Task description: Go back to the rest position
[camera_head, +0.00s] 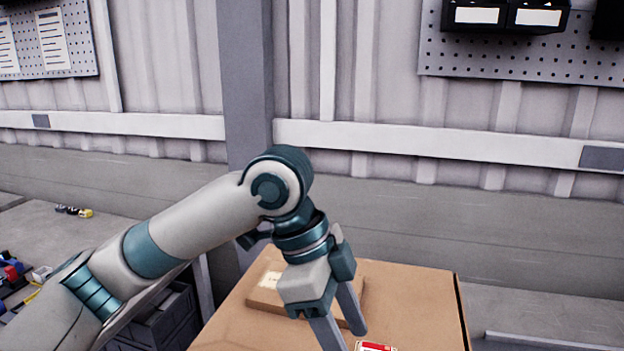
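My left arm comes in from the left and reaches over a brown surface (420,300). My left gripper (346,338) points down over this surface, with its two fingers apart. I see nothing between the fingers, but one fingertip is cut off by the bottom edge of the picture. A red and white item (375,347) shows partly at the bottom edge, just right of the fingers. My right gripper is not in view. No screwdriver or balancer can be made out.
A flat brown box (262,303) with a pale label lies on the brown surface, partly behind my gripper. A grey workbench (60,225) with small items is at the left. A grey pillar (247,90) and wall stand behind. The brown surface's right side is clear.

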